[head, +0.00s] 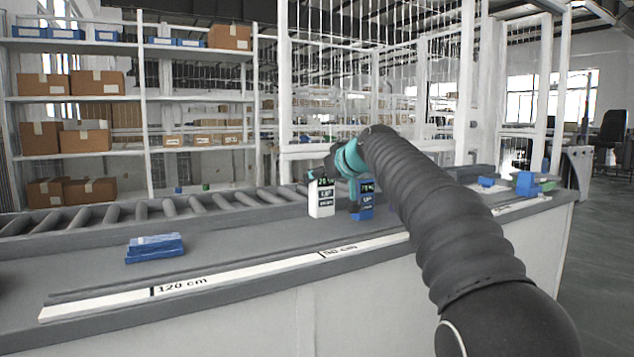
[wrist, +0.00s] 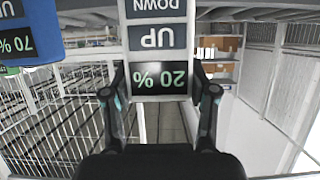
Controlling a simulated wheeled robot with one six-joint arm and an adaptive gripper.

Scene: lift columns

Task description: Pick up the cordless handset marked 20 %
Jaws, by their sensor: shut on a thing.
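The white handset (head: 321,198) has dark UP and DOWN buttons and a display reading 20 % in green. It is upright above or on the grey counter; I cannot tell if its base touches. My gripper (head: 322,176) is shut on its upper part. In the wrist view my gripper (wrist: 161,88) has one finger on each side of the 20 % display (wrist: 160,77) and the handset appears upside down. A blue handset marked 70 % (head: 362,208) stands just to its right, and shows at the upper left of the wrist view (wrist: 28,25), apart from my fingers.
A blue stack (head: 154,248) lies on the counter (head: 230,262) at the left. A white ruler strip (head: 225,275) runs along the front edge. A roller conveyor (head: 150,214) lies behind. Blue blocks (head: 526,184) sit at the right end.

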